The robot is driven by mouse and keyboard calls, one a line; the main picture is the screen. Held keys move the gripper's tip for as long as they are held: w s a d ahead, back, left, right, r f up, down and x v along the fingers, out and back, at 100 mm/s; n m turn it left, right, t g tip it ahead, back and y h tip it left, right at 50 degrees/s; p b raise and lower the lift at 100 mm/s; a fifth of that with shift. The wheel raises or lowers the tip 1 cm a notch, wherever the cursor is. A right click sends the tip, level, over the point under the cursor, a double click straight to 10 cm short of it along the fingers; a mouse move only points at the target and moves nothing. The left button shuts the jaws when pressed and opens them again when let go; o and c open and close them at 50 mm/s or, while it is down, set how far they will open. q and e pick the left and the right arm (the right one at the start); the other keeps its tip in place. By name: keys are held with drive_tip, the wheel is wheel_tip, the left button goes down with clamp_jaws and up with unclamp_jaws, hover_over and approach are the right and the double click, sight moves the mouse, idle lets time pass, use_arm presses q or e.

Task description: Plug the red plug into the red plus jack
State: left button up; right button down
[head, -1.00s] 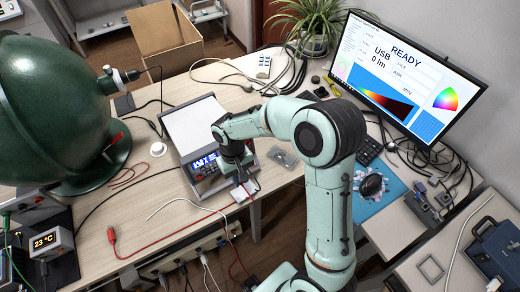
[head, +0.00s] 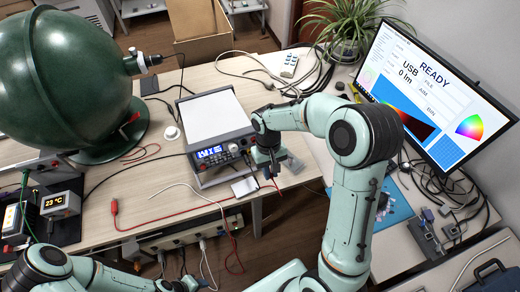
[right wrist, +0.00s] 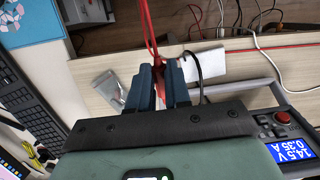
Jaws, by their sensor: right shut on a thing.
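My right gripper (head: 272,174) is just off the front right corner of the grey power supply (head: 205,105). In the right wrist view the gripper (right wrist: 158,74) is shut on the red plug (right wrist: 157,62), mostly hidden between the fingers, with its red cable running away upward. The power supply's front panel (head: 212,154) has a lit blue display; it also shows in the right wrist view (right wrist: 292,152), reading 14.5 V and 0.35 A. I cannot make out the red plus jack. My left gripper (head: 188,284) is at the bottom edge, too cut off to judge.
A red connector (head: 114,207) lies on the table at left with a red cable. A white card (head: 245,187) and a clear bag (head: 292,163) lie near the front edge. A large green sphere (head: 65,75) stands at left, a monitor (head: 435,85) at right.

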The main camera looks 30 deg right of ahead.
use_arm(q)
drive_tip(key=shift+a, duration=0.1)
drive_tip(key=shift+w+r, duration=0.1)
use_arm(e)
drive_tip(key=shift+w, duration=0.15)
drive_tip(key=shift+w+d+f+p, duration=0.15)
drive_tip(key=shift+w+p, duration=0.15)
drive_tip(key=shift+w, duration=0.35)
drive_tip(key=shift+w+f+p, duration=0.1)
drive_tip(key=shift+w+p, duration=0.15)
drive_tip(key=shift+w, duration=0.4)
use_arm(q)
drive_tip(key=w+r, duration=0.2)
drive_tip(key=shift+w+p, duration=0.35)
use_arm(e)
drive_tip(key=w, duration=0.2)
drive_tip(key=shift+w+d+f, duration=0.25)
drive_tip(key=shift+w+f, duration=0.05)
drive_tip(key=shift+f, duration=0.05)
drive_tip(key=c, duration=1.8)
unclamp_jaws()
use_arm(q)
drive_tip(key=shift+s, duration=0.15)
use_arm(e)
clamp_jaws()
